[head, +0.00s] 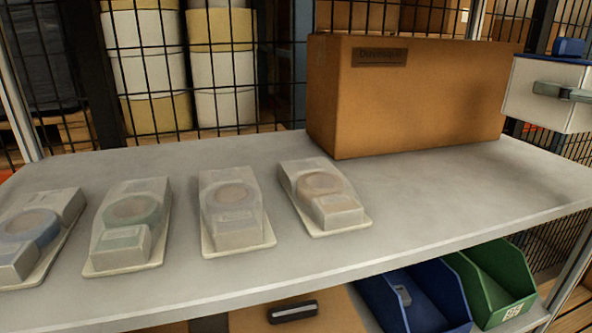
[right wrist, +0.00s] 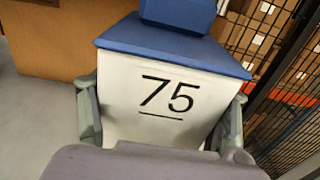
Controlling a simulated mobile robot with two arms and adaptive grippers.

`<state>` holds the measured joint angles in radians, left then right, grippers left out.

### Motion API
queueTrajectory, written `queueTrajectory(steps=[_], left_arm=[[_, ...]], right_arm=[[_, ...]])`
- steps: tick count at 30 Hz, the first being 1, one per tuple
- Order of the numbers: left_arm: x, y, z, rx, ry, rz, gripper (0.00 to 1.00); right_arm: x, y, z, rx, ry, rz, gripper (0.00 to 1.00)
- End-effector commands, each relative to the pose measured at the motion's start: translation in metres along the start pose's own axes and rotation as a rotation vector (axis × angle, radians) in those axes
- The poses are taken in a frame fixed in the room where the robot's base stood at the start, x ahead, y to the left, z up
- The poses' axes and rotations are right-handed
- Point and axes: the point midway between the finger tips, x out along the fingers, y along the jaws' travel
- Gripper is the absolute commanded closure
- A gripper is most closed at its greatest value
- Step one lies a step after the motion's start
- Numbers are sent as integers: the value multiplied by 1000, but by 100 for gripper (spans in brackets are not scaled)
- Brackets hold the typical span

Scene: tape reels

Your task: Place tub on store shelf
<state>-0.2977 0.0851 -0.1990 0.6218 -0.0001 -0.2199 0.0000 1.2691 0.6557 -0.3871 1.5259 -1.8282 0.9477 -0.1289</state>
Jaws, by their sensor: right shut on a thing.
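The tub (head: 533,101) is white with a blue lid and lid knob, at the right edge of the head view. In the right wrist view the tub (right wrist: 165,112) shows its face marked "75", close up and nearly upright. My right gripper (right wrist: 162,95) is shut on it, one finger on each side. In the head view a finger of the right gripper (head: 565,92) lies along the tub's side. The tub appears held up over the right end of the grey shelf (head: 430,195); its exact height is unclear. My left gripper is not in view.
A big cardboard box (head: 415,95) stands at the back right of the shelf, behind the tub in the wrist view. Several clear-covered reel packs (head: 235,210) line the left and middle. The front right shelf is clear. Blue (head: 425,295) and green (head: 495,275) bins sit below.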

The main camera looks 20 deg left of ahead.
Motion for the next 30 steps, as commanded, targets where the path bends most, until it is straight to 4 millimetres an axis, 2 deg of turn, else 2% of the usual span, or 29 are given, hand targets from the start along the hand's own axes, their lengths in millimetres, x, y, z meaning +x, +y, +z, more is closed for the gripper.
queueTrajectory(steps=[5,11,17,25,30], left_arm=[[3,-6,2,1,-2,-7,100],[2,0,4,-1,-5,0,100],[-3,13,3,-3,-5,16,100],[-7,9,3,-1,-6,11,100],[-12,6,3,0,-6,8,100]], right_arm=[[4,6,0,0,-3,13,60],[5,6,-3,0,-1,14,60],[5,6,-36,4,2,14,60],[5,6,-63,1,-1,14,60],[5,6,-88,3,1,14,60]])
